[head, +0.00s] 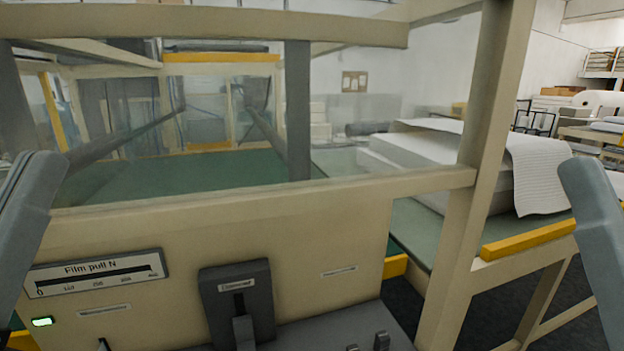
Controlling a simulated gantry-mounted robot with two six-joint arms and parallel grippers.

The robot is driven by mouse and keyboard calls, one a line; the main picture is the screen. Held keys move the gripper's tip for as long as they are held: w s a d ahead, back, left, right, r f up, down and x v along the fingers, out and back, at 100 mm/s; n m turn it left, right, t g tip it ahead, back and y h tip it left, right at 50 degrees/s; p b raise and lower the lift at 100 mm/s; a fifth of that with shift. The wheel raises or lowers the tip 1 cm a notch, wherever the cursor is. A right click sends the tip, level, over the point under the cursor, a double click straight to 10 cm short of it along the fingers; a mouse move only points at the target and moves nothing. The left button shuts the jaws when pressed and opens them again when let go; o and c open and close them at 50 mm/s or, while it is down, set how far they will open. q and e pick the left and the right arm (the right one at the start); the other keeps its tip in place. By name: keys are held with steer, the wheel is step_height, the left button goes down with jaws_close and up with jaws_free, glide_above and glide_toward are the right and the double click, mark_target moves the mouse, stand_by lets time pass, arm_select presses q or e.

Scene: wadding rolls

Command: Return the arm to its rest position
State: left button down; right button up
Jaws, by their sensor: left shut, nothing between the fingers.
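My left arm's grey link (27,215) stands at the left edge, and my right arm's grey link (594,235) stands at the right edge. Only a small dark tip of my left gripper (104,345) shows at the bottom left, in front of the beige machine panel. It is shut and empty; the rest of it is cut off by the frame. My right gripper is out of the picture.
A beige frame with a clear window (230,130) stands close ahead. Its panel carries a "Film pull N" gauge (95,273) and a dark lever unit (237,300). White wadding (535,175) lies on a green table at the right, beside a yellow edge bar (528,239).

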step_height(320, 180, up, 38)
steer(key=p, duration=3.6)
